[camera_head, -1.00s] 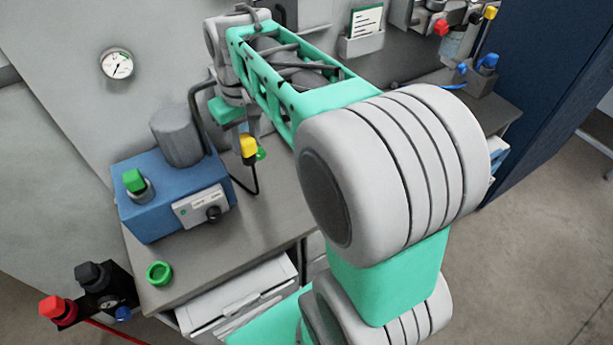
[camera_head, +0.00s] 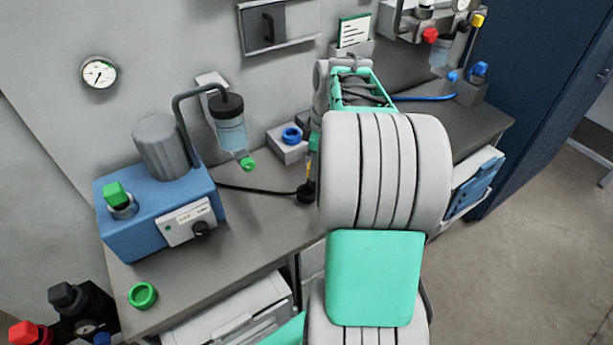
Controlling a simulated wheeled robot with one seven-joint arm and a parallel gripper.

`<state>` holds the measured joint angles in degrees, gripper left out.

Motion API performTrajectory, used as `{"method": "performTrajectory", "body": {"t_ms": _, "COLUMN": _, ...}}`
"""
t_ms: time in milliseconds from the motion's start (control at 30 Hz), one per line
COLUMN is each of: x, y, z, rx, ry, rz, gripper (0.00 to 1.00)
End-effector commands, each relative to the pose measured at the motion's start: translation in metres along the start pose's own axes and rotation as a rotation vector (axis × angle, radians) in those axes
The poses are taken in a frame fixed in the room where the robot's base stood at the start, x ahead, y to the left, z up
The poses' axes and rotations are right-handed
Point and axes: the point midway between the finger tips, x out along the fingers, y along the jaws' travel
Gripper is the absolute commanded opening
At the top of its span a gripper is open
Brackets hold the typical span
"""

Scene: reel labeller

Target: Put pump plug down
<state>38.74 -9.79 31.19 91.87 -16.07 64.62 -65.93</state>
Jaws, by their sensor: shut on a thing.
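The pump plug (camera_head: 309,171) shows as a narrow yellow strip beside my arm, low over the bench, with its black cable running left to the blue pump box (camera_head: 150,225). My gripper (camera_head: 312,158) is largely hidden behind my arm; only a sliver shows above the plug, and it is shut on the plug. A dark round piece (camera_head: 306,192) shows at the cable's end, just below the yellow strip. I cannot tell whether the plug touches the bench (camera_head: 255,225).
A grey block with a blue ring (camera_head: 290,138) stands just left of my gripper. A clear bottle (camera_head: 230,125) hangs from a bent pipe by the pump. A green ring (camera_head: 142,295) lies at front left. The bench between pump and plug is clear except for the cable.

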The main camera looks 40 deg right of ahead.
Motion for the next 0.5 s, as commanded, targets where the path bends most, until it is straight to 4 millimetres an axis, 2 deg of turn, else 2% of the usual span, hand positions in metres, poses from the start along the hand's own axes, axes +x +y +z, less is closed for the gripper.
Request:
{"method": "performTrajectory", "body": {"t_ms": 33, "x": 0.013, "y": 0.003, "z": -0.006, "rx": 0.0, "ry": -0.003, "rz": -0.01, "gripper": 0.0}}
{"method": "performTrajectory", "body": {"t_ms": 100, "x": 0.027, "y": 0.011, "z": -0.013, "rx": 0.0, "ry": -0.001, "rz": -0.006, "gripper": 0.0}}
{"method": "performTrajectory", "body": {"t_ms": 333, "x": 0.053, "y": 0.023, "z": -0.025, "rx": 0.001, "ry": -0.002, "rz": -0.005, "gripper": 0.0}}
{"method": "performTrajectory", "body": {"t_ms": 500, "x": 0.082, "y": 0.023, "z": -0.021, "rx": 0.003, "ry": -0.001, "rz": -0.004, "gripper": 0.0}}
